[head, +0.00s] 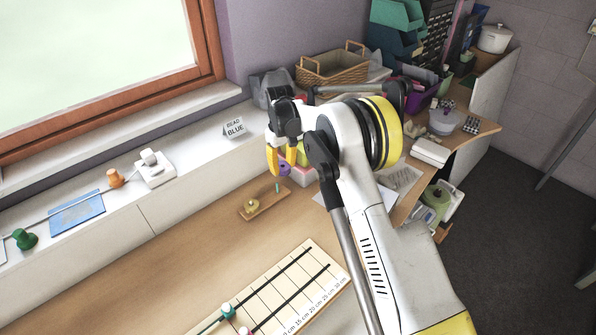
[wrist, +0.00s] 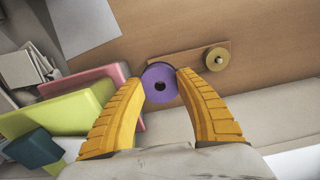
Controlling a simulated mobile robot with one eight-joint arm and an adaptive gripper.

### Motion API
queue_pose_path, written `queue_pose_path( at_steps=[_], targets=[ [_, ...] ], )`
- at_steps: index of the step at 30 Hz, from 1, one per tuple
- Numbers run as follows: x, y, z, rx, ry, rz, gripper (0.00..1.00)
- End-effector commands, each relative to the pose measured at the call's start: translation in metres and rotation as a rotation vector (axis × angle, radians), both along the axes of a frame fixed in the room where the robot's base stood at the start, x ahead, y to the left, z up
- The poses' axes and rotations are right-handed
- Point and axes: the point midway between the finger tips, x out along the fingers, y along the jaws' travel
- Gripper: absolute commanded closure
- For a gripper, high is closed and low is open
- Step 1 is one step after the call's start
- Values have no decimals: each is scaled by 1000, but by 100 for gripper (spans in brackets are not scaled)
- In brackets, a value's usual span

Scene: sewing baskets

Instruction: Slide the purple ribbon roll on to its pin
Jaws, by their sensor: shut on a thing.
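The purple ribbon roll (wrist: 160,97) is held between the yellow fingertips of my gripper (wrist: 161,79), its centre hole facing the wrist camera. In the head view the roll (head: 285,169) shows beside the fingers of my gripper (head: 281,171), above the bench. A small wooden pin board (head: 267,204) lies below and to the left of it. A light-blue pin (head: 277,187) stands at its right end, bare. An olive-yellow roll (head: 252,204) sits at the board's other end. In the wrist view the purple roll overlaps the near end of the board (wrist: 190,56); the blue pin is hidden there.
Pink and yellow-green blocks (wrist: 95,106) stand close beside my left finger in the wrist view. A ruled measuring board (head: 291,282) lies at the front of the bench. A "BEAD BLUE" sign (head: 234,127) stands on the sill. Bench left of the pin board is clear.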

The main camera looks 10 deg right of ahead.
Motion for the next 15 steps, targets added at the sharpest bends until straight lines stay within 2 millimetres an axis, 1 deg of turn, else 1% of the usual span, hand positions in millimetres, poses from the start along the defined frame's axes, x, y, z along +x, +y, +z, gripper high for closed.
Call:
queue_pose_path(
  at_steps=[1,5,15],
  targets=[
    [4,5,0,0,0,14,100],
    [10,12,-2,0,0,37,100],
    [11,13,-2,0,0,42,100]
  ],
)
